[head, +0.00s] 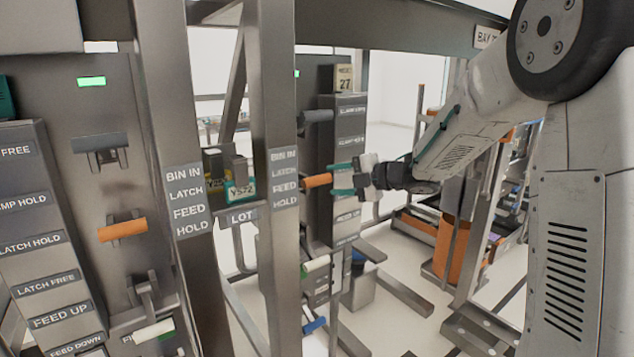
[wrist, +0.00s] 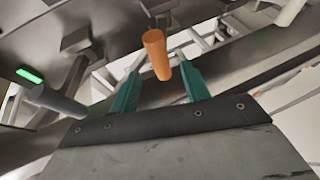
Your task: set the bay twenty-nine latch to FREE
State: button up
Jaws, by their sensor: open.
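My gripper (head: 338,180) is open at the far control panel, its teal fingers at the end of an orange lever (head: 317,181). In the wrist view the orange lever (wrist: 156,50) points between the spread fingers (wrist: 159,72); I cannot tell whether either finger touches it. A label column (head: 348,120) stands behind the gripper, its small labels mostly unreadable. A tag (head: 344,78) above it reads 27. A bay sign (head: 487,37) is partly covered by my arm, so its number is unclear. No readable twenty-nine shows.
A nearer panel at left has another orange lever (head: 122,229), a white-tipped lever (head: 153,332) and a grey handle (head: 101,150). Two steel posts (head: 272,120) stand between the panels. A grey lever (wrist: 57,101) lies beside the gripper in the wrist view. Orange bin (head: 452,247) stands right.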

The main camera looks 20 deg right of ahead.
aim_at(322, 181)
jog(key=x, duration=0.6)
jog(key=shift+w+a+f, duration=0.1)
jog(key=shift+w+a, duration=0.15)
jog(key=shift+w, duration=0.05)
grip_shut()
jog(key=shift+d, duration=0.1)
